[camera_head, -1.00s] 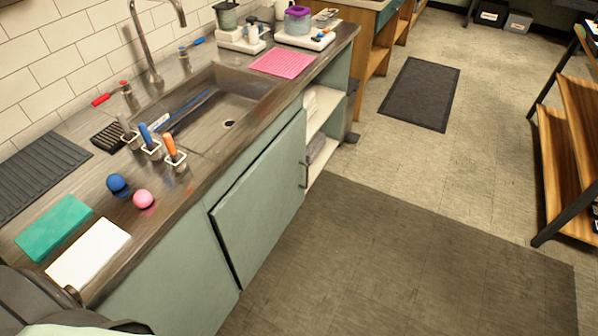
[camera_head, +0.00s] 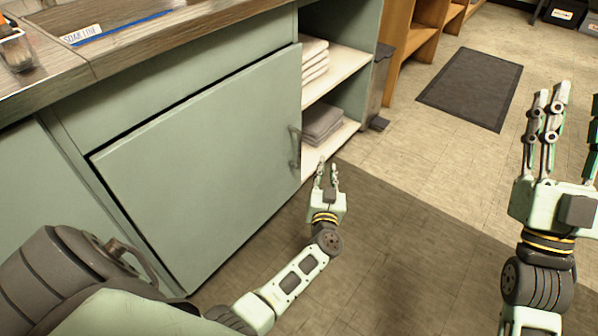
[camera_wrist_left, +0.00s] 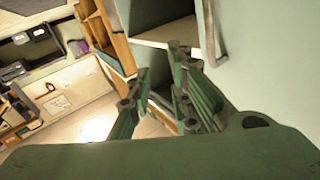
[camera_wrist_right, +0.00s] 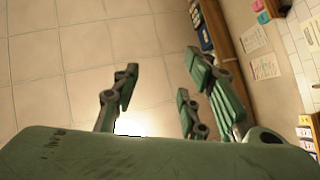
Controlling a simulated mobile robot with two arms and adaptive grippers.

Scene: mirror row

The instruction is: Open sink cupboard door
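The sink cupboard door (camera_head: 200,165) is a flat grey-green panel under the counter. It looks shut or nearly so; a dark gap runs along its left and top edges. Its upright bar handle (camera_head: 295,148) is on the right edge. My left gripper (camera_head: 327,170) is open and empty, just right of and below the handle in the head view, apart from it. In the left wrist view, my left gripper's fingers (camera_wrist_left: 160,85) are spread, with green cupboard surface on the right. My right gripper (camera_head: 570,100) is open and empty over the floor at the right.
Open shelves (camera_head: 335,75) with folded towels (camera_head: 321,125) adjoin the door on the right. A grey bin (camera_head: 378,85) stands beyond them.

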